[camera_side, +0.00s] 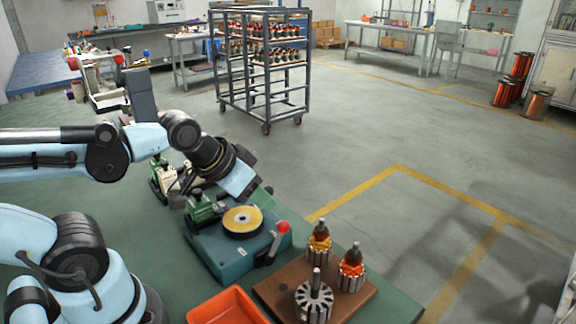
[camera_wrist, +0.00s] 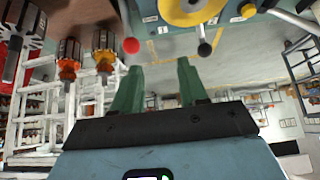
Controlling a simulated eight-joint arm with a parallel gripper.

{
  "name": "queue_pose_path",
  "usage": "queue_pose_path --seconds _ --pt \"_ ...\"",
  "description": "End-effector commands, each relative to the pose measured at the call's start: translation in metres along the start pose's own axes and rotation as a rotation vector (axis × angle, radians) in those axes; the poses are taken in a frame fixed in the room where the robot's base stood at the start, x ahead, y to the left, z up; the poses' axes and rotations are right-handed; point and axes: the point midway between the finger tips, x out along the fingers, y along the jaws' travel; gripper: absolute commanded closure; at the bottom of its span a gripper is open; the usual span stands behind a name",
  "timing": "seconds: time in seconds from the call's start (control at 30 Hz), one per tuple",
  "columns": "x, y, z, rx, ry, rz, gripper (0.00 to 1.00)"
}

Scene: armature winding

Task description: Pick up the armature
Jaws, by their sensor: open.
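Three armatures stand upright on a brown board (camera_side: 275,288) at the table's front edge. One has an orange-yellow winding (camera_side: 319,243), one an orange-red winding (camera_side: 351,268), and the nearest is bare metal (camera_side: 314,300) with a slotted core and shaft. In the wrist view they appear at upper left: bare (camera_wrist: 20,35), orange-red (camera_wrist: 68,58) and orange-yellow (camera_wrist: 104,50). My gripper (camera_wrist: 157,72) is open, its two green fingers apart with nothing between them. In the side view my gripper (camera_side: 265,196) is above and behind the armatures, near the winding machine, touching none.
A teal winding machine (camera_side: 210,252) with a yellow disc (camera_side: 243,220) and a red-knobbed lever (camera_side: 282,228) stands beside the board. An orange tray (camera_side: 225,306) lies left of the board. A rack cart (camera_side: 262,75) stands on the floor behind.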

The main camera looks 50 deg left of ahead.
Motion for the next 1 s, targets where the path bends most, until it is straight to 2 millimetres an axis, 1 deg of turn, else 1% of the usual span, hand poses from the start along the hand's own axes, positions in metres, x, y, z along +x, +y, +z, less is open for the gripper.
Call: queue_pose_path --seconds 0.07,0.17,0.33,0.67,0.77,0.87,1.0 --pt "0.000 0.000 0.000 0.000 0.000 0.000 0.57" --pt "0.000 0.000 0.000 0.000 0.000 0.000 0.44" --pt "0.000 0.000 0.000 0.000 0.000 0.000 0.18" --pt "-0.001 0.001 -0.002 0.007 -0.009 0.003 0.17" --pt "-0.003 0.006 -0.010 0.036 -0.046 0.013 0.17" --pt "-0.006 0.017 -0.023 0.094 -0.116 0.032 0.17" --pt "-0.008 0.036 -0.045 0.199 -0.243 0.066 0.17"
